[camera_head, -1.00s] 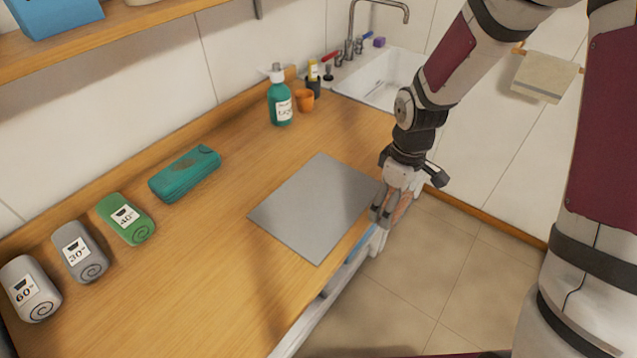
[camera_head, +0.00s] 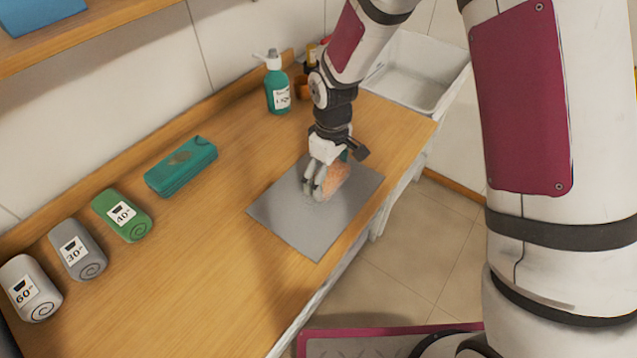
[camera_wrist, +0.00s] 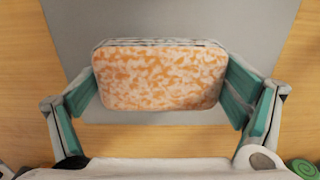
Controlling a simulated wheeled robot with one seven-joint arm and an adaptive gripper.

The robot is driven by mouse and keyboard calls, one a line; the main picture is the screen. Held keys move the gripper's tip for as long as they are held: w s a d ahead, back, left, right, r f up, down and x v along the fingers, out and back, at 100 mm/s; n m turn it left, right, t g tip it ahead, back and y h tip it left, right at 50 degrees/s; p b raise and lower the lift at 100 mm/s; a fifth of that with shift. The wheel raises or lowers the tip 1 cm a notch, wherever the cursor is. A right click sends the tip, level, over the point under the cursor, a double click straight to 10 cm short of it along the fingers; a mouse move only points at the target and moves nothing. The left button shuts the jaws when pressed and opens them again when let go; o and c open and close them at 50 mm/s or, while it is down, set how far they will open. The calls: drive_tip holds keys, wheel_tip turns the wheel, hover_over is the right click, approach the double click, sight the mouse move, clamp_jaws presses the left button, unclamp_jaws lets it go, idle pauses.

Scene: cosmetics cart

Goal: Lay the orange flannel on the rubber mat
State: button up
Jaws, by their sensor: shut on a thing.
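The orange flannel (camera_head: 337,180) is a folded, block-like bundle with a mottled orange and whitish face. It also shows in the wrist view (camera_wrist: 160,78), gripped at its left and right ends. My gripper (camera_head: 327,181) is shut on it with green-padded fingers, and points down over the rubber mat. The rubber mat (camera_head: 287,222) is a flat grey sheet on the wooden top by its front edge. The flannel is over the mat's far half in the head view. I cannot tell whether its underside touches the mat. My gripper partly hides the flannel there.
A teal case (camera_head: 180,167) and rolled towels in green (camera_head: 123,216), grey (camera_head: 78,250) and white (camera_head: 29,288) stand along the wall side. A teal pump bottle (camera_head: 277,88) stands behind, near the white sink (camera_head: 417,75). The wooden top (camera_head: 215,262) is clear left of the mat.

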drive_tip(key=shift+w+a, duration=0.1)
drive_tip(key=shift+a, duration=0.55)
drive_tip(key=f, duration=0.1)
drive_tip(key=a+f+p, duration=0.1)
drive_tip(key=f, duration=0.1)
drive_tip(key=shift+a+f, duration=0.1)
drive_tip(key=shift+f, duration=0.25)
drive_tip(key=shift+f, duration=0.1)
drive_tip(key=o, duration=0.7)
drive_tip(key=shift+o, duration=0.2)
wheel_tip(320, 180, up, 12)
drive_tip(key=shift+r+b, duration=0.15)
drive_tip(key=shift+b, duration=0.75)
